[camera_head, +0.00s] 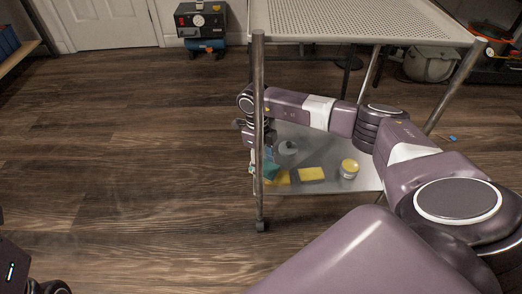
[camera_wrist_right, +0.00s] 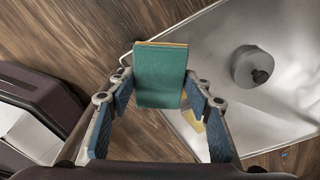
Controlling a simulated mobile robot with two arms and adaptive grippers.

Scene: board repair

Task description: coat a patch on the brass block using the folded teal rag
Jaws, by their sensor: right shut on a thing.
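My right gripper (camera_head: 262,160) hangs over the left end of the low grey shelf, partly hidden by the cart leg. In the right wrist view its fingers (camera_wrist_right: 158,92) are shut on the folded teal rag (camera_wrist_right: 160,76), a flat teal piece with a thin yellowish edge at the top. The rag also shows as a small teal spot (camera_head: 271,170) in the head view. Two flat yellow blocks, one beside the rag (camera_head: 283,178) and one to its right (camera_head: 311,174), lie on the shelf. I cannot tell which is the brass block. My left gripper is out of view.
A yellow-topped jar (camera_head: 349,168) stands right of the blocks. A grey round item with a dark knob (camera_wrist_right: 256,68) sits on the shelf (camera_wrist_right: 215,50). The perforated top (camera_head: 350,20) and front cart leg (camera_head: 260,120) confine the arm. The wooden floor at left is clear.

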